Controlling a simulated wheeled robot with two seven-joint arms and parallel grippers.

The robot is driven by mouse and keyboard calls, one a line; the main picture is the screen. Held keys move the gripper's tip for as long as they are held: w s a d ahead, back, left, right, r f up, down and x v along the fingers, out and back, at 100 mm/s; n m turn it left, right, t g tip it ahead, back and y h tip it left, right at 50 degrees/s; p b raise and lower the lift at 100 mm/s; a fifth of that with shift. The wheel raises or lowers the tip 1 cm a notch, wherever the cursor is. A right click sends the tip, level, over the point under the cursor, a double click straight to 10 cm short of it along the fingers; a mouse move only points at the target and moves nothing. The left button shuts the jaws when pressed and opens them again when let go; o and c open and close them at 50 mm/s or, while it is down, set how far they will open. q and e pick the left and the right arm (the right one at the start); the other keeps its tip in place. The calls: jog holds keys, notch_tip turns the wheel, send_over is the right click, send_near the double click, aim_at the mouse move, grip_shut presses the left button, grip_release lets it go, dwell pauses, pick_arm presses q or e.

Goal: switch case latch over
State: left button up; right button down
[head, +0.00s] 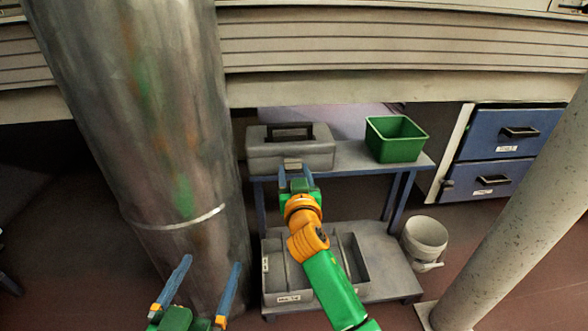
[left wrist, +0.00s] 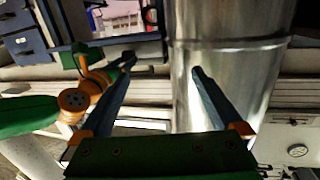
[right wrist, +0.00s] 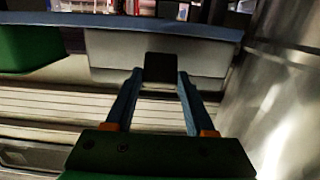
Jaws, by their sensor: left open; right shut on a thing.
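The grey case (head: 265,157) with a black carry handle (head: 290,129) sits closed on the top of the blue-legged cart. Its latch (head: 292,162) is on the front face; in the right wrist view it is a dark block (right wrist: 160,66) against the pale case wall (right wrist: 205,55). My right gripper (head: 294,172) is at the front of the case, shut on the latch, a finger on each side of it. The latch's exact position is hard to tell. My left gripper (head: 212,262) is open and empty, low beside the big metal column, away from the case.
The metal column (head: 150,110) stands left of the cart (head: 350,156). A green bin (head: 398,148) is right of the case. A divided grey tray (head: 288,297) lies on the lower shelf. A bucket (head: 424,235), blue drawers (head: 500,147) and a pale pipe (head: 515,215) are to the right.

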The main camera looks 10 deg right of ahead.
jog(key=shift+r+g+p, duration=0.3)
jog(key=shift+p, duration=0.75)
jog(key=g+p, duration=0.1)
jog(key=p, duration=0.2)
jog(key=shift+w+r+p, duration=0.1)
jog(key=shift+r+p, duration=0.25)
jog(key=shift+r, duration=0.05)
jog(key=g+p, duration=0.1)
jog(key=p, duration=0.2)
jog(key=shift+w+r+g+p, duration=0.15)
jog(key=shift+g+p, duration=0.2)
jog(key=shift+g, duration=0.05)
pick_arm(q)
jog(key=s+a+f+g+y, duration=0.1)
jog(key=s+a+f+g, duration=0.2)
jog(key=s+f+g, duration=0.4)
jog(key=s+a+f+g+y, duration=0.2)
jog(key=s+f+g, duration=0.5)
jog(key=f, duration=1.5)
jog(key=shift+s+a+f+n+g+y, duration=0.35)
jog(key=shift+s+a, duration=0.25)
jog(key=shift+s, duration=1.9)
pick_arm(e)
jog(key=shift+f, duration=0.2)
jog(key=shift+c, duration=1.2)
grip_release()
jog(key=shift+r, duration=0.1)
